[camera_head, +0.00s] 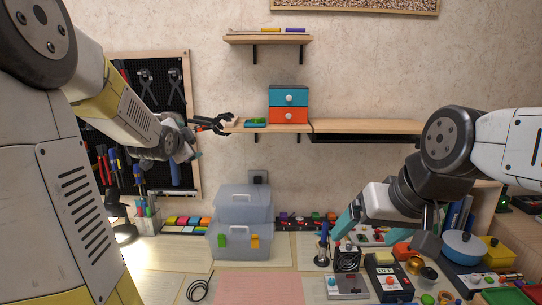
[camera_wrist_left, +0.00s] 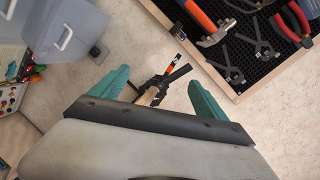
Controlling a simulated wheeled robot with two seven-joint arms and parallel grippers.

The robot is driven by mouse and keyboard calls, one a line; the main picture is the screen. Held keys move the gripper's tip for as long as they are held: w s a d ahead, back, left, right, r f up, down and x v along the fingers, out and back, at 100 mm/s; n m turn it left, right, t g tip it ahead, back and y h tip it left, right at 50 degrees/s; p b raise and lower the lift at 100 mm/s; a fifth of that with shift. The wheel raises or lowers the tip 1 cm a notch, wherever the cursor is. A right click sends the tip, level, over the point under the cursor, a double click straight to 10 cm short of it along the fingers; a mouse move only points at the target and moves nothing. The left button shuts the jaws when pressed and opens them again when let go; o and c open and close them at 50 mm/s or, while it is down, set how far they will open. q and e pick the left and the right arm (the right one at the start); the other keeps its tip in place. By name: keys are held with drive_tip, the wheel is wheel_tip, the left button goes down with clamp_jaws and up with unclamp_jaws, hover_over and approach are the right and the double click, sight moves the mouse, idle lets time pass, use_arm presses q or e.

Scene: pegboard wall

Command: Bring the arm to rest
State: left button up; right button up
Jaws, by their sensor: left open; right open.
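My left arm comes in from the left in the head view, raised in front of the pegboard. Its gripper (camera_head: 190,146) is partly hidden by its own wrist. In the left wrist view the two teal fingers of my left gripper (camera_wrist_left: 158,94) are wide apart. A black and orange clamp-like tool (camera_wrist_left: 168,78) shows between and beyond them; I cannot tell how far off it is. The tool (camera_head: 212,124) also shows at the shelf's left end. My right gripper (camera_head: 340,228) points down over the workbench at right, teal fingers apart, with nothing seen held.
A pegboard (camera_head: 150,95) with tools hangs at left. A shelf (camera_head: 262,128) carries a blue and orange drawer box (camera_head: 288,104). Stacked grey bins (camera_head: 240,240) stand on the bench. A black fan-like device (camera_head: 347,259) and other small items crowd the area below my right gripper.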

use_arm(q)
drive_tip(key=s+d+f+n+g+h, duration=0.1)
drive_tip(key=s+d, duration=0.4)
drive_tip(key=s, duration=0.5)
drive_tip(key=s+d+f+n+g+h, duration=0.1)
drive_tip(key=s+d+f+n+g, duration=0.3)
drive_tip(key=s, duration=0.7)
drive_tip(key=s+d+f+n+g+h, duration=0.1)
drive_tip(key=s+d+n, duration=0.4)
drive_tip(key=s, duration=0.5)
drive_tip(key=d+f+g, duration=0.1)
drive_tip(key=d+g, duration=0.1)
drive_tip(key=shift+s+f+g+h, duration=0.25)
drive_tip(key=shift+f+g+h, duration=0.05)
drive_tip(key=shift+g+h, duration=0.1)
